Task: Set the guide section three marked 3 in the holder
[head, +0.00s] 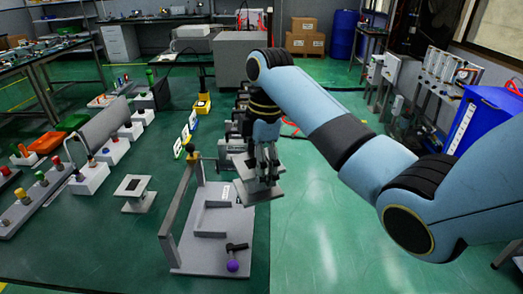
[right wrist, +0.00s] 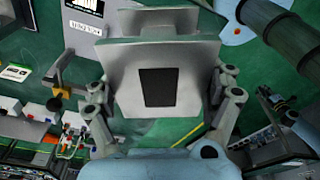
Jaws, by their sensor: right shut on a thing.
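My right gripper (head: 264,172) is shut on a grey guide section (head: 262,191), which hangs over the right side of a grey fixture. In the right wrist view the held section (right wrist: 190,98) is a flanged grey block with a dark rectangular opening, between the two fingers. I can read no 3 on it. The grey fixture (head: 205,254), which looks like the holder, has a tall side wall, a low L-shaped ledge and a lever with a purple knob (head: 232,265). The section appears above the fixture's base, and I see no clear contact. My left gripper is not in view.
A similar grey piece with a dark opening (head: 136,205) stands on the green bench left of the fixture. Several white blocks with coloured knobs (head: 90,178) stand further left. Small yellow-edged signs (head: 186,137) stand behind the fixture. The bench front is clear.

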